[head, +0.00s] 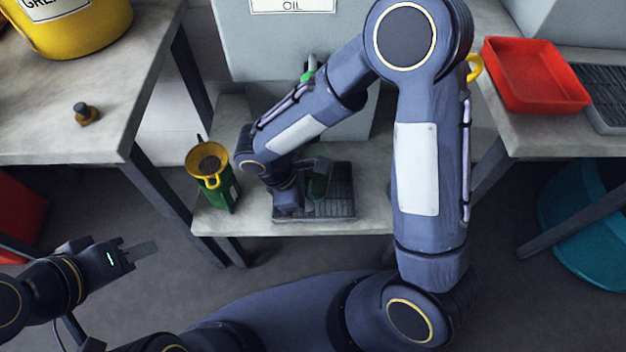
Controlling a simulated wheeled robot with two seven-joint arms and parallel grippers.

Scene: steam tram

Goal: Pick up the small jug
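A dark greenish object (320,182), possibly the small jug, stands on the black grated drip tray (343,206) under the oil tank's tap. My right gripper (300,196) is low over the tray, right beside this object. The wrist hides its fingertips and part of the object, so I cannot tell whether it grips anything. A green can (220,196) with a yellow funnel (207,165) in its top stands upright to the left of the tray, apart from my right gripper. My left gripper (145,250) is over the floor at the lower left, holding nothing visible.
The grey oil tank (275,45) stands behind, with a green-handled tap (308,75). A yellow handle (474,67) shows behind my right arm. A red tray (535,76) is on the right bench. The left bench holds a yellow grease bucket (85,35) and a small brass part (86,114).

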